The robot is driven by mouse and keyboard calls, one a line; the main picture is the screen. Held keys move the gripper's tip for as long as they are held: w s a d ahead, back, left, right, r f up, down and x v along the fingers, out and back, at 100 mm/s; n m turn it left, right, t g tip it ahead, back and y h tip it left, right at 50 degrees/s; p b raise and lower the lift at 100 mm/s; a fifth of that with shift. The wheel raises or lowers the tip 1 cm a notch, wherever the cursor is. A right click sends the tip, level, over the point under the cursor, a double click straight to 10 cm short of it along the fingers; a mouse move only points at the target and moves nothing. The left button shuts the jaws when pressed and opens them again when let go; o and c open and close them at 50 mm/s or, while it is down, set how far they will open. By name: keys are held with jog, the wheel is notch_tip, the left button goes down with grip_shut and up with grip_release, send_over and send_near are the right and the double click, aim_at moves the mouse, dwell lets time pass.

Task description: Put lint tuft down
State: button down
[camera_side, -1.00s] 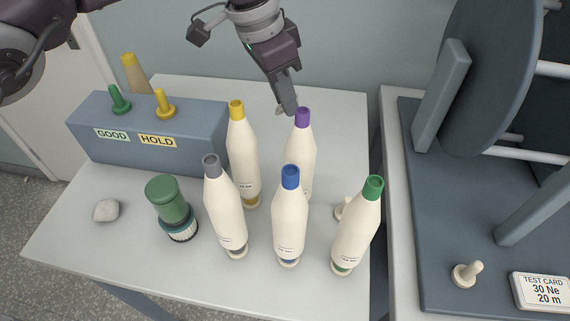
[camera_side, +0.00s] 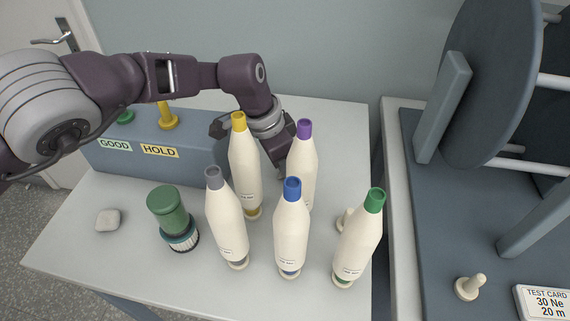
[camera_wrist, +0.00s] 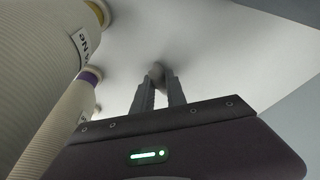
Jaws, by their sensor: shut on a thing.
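My gripper (camera_side: 281,166) is low over the far part of the table, behind and between the yellow-topped bobbin (camera_side: 244,165) and the purple-topped bobbin (camera_side: 305,160). These bobbins partly hide it in the side view. In the wrist view my two fingers (camera_wrist: 158,88) are shut on a small grey lint tuft (camera_wrist: 157,70) at their tips. The tuft is close to the pale table top (camera_wrist: 205,45); I cannot tell whether it touches. In the side view the tuft is mostly hidden.
Nearer stand grey-topped (camera_side: 228,220), blue-topped (camera_side: 291,230) and green-topped (camera_side: 358,240) bobbins. A green brush (camera_side: 170,213) and a pale lump (camera_side: 108,219) are on the left. A blue-grey box (camera_side: 140,165) has GOOD and HOLD labels. The table's back right is clear.

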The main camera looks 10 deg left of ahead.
jog(key=c, duration=1.3)
grip_release()
jog(key=shift+f, duration=0.1)
jog(key=v, duration=1.2)
jog(key=shift+r, duration=0.25)
